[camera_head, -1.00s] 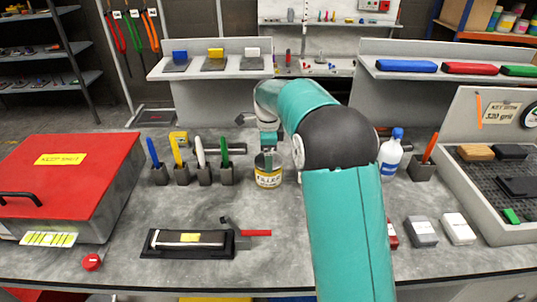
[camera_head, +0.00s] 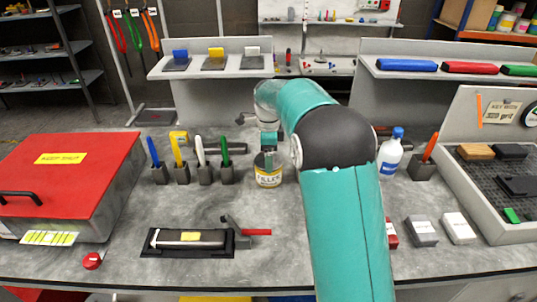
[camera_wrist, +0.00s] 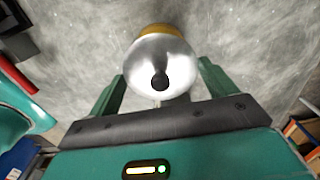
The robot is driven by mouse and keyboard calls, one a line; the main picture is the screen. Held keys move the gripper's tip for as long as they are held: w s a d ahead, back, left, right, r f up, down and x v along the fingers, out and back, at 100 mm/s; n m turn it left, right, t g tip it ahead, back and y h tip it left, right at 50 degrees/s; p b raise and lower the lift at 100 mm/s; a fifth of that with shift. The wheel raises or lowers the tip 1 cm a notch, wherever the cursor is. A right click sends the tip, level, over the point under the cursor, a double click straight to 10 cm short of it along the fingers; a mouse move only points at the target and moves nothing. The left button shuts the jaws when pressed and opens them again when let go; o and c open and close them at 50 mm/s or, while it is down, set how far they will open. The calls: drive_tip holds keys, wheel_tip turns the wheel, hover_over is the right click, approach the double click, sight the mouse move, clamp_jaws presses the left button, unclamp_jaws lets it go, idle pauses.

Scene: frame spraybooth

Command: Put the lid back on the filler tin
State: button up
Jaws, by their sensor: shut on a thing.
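The filler tin (camera_head: 268,179) stands upright on the grey bench, with a yellow and white label. My gripper (camera_head: 268,157) is directly above the tin's top, pointing down. In the wrist view, the silver round lid (camera_wrist: 160,58) with a dark knob (camera_wrist: 159,83) sits between the two green fingers of my gripper (camera_wrist: 160,88), which is shut on it. A yellow-brown edge of the tin (camera_wrist: 160,29) shows behind the lid. The gripper hides the lid in the head view, and I cannot tell whether lid and tin touch.
Several pen-like tools in dark holders (camera_head: 204,174) stand left of the tin. A white bottle with a blue cap (camera_head: 390,154) stands to the right. A black tray (camera_head: 160,250) and a red-handled tool (camera_head: 256,232) lie in front. A red-lidded box (camera_head: 60,180) is far left.

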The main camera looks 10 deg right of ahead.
idle(0.3)
drive_tip(key=o, duration=0.8)
drive_tip(key=shift+o, duration=0.2)
drive_tip(key=shift+r, duration=3.55)
clamp_jaws()
